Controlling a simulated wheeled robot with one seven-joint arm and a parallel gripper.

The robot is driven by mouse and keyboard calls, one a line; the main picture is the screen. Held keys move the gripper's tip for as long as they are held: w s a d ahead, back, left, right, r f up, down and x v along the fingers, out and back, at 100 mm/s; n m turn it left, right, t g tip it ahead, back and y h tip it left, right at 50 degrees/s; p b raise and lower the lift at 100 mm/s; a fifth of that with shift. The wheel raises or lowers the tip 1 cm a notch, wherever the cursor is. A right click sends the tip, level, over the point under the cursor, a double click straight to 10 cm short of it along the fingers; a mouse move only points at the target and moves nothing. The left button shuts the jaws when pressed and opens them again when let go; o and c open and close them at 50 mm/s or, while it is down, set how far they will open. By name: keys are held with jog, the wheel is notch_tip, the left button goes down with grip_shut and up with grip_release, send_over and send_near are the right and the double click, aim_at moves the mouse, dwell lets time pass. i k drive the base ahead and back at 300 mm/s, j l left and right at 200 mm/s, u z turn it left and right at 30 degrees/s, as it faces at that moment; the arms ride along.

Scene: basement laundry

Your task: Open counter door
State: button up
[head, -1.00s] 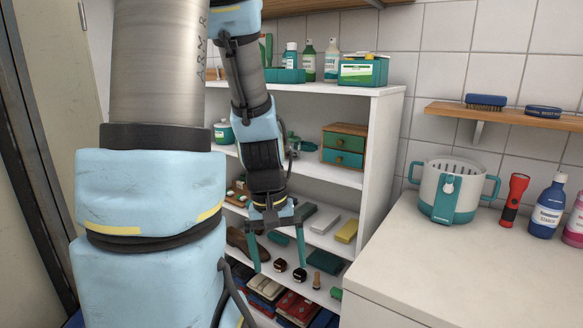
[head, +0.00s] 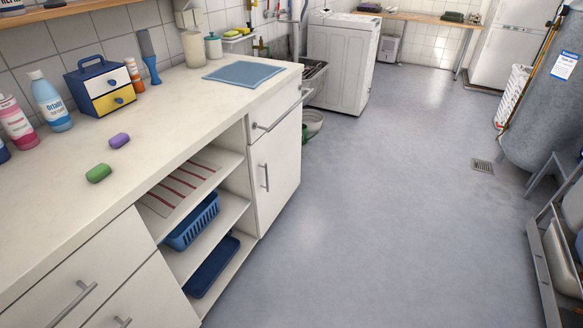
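The white counter (head: 185,112) runs along the left of the head view. Its door (head: 275,178) is at the far end, below a drawer (head: 275,112). The door looks shut and has a vertical metal handle (head: 266,177). The drawer above has a long bar handle. Nearer, the counter has open shelves, then drawer or door fronts (head: 80,280) with metal handles at the lower left. My gripper is not in the head view now.
Open shelves hold a blue basket (head: 193,220) and a dark blue tray (head: 212,266). A small drawer box (head: 105,86), bottles and soap bars stand on the counter. A washing machine (head: 338,62) stands beyond. Grey floor (head: 400,190) is clear; a tank (head: 545,100) stands right.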

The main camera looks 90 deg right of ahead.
aim_at(274, 159)
jog(key=z, duration=3.1)
jog(key=i+l, duration=0.2)
jog(key=i, duration=0.2)
jog(key=i+l, duration=0.25)
jog(key=i+u, duration=0.1)
jog(key=u, duration=0.35)
jog(key=l+u, duration=0.1)
jog(key=u, duration=0.35)
jog(key=i+l+u, duration=0.1)
jog(key=u, duration=0.35)
jog(key=i+l+u, duration=0.1)
jog(key=u, duration=0.35)
